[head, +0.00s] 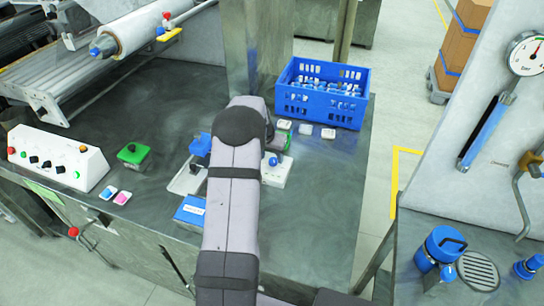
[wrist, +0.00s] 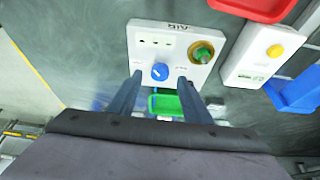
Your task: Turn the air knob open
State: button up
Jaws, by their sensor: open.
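The air box (wrist: 150,45) is a white panel labelled AIR in the wrist view. Its blue air knob (wrist: 159,71) is round with a small white mark; its exact setting is too small to tell. A green and brass fitting (wrist: 202,52) sits on the same box. My gripper (wrist: 160,80) is open, with one finger on each side of the blue knob in the picture. I cannot tell whether they touch it. In the head view, a white box (head: 277,175) with a blue top shows beside my arm, which hides most of the gripper.
A white box with a yellow button (wrist: 275,50), a red tray (wrist: 250,8) and a blue part (wrist: 297,92) lie right of the air box. In the head view, a blue crate (head: 318,105) stands behind, and a white control panel (head: 58,160) is at left.

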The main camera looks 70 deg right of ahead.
aim_at(273, 163)
jog(key=shift+p+x, duration=0.45)
jog(key=shift+x, duration=1.05)
jog(key=c, duration=1.1)
